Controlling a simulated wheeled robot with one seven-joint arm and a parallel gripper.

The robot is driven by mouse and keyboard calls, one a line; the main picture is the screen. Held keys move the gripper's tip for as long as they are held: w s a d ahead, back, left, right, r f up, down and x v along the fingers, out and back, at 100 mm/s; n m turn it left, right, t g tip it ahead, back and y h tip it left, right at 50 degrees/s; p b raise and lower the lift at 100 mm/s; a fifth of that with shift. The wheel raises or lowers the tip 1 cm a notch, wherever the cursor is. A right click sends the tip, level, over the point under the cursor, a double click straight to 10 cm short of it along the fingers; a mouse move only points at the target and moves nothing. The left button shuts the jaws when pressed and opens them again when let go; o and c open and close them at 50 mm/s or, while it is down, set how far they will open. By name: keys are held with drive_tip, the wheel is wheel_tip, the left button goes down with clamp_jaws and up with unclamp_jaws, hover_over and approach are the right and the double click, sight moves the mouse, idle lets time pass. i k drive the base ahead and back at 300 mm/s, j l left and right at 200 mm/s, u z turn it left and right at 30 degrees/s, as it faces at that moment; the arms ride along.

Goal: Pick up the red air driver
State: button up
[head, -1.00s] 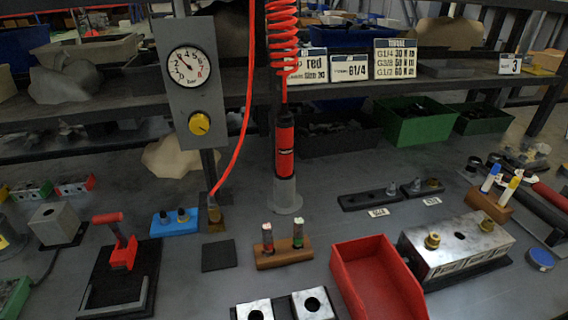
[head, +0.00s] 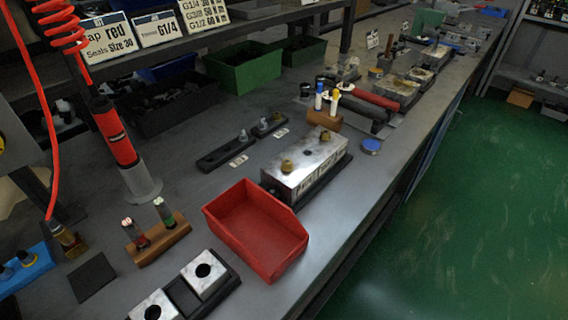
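The red air driver (head: 114,133) stands upright in a grey round holder (head: 142,183) at the left of the bench in the head view. A red coiled hose (head: 62,28) hangs down to its top. The driver leans in the picture because the view is tilted. My gripper is not in view.
A red open tray (head: 256,228), a metal valve block (head: 304,163) with brass fittings and a wooden stand (head: 157,238) with two small tools stand right of the driver. Green bins (head: 244,66) are behind. Green floor (head: 468,205) lies open at the right.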

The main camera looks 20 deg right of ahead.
sight(103, 111)
drive_tip(key=l+u, duration=0.35)
drive_tip(key=i+l+u, duration=0.1)
drive_tip(key=l+u, duration=0.2)
drive_tip(key=l, duration=0.15)
drive_tip(key=i+u, duration=0.15)
drive_tip(key=u, duration=0.35)
drive_tip(key=i+u, duration=0.1)
drive_tip(key=u, duration=0.35)
drive_tip(key=i+l, duration=0.15)
drive_tip(key=i, duration=0.05)
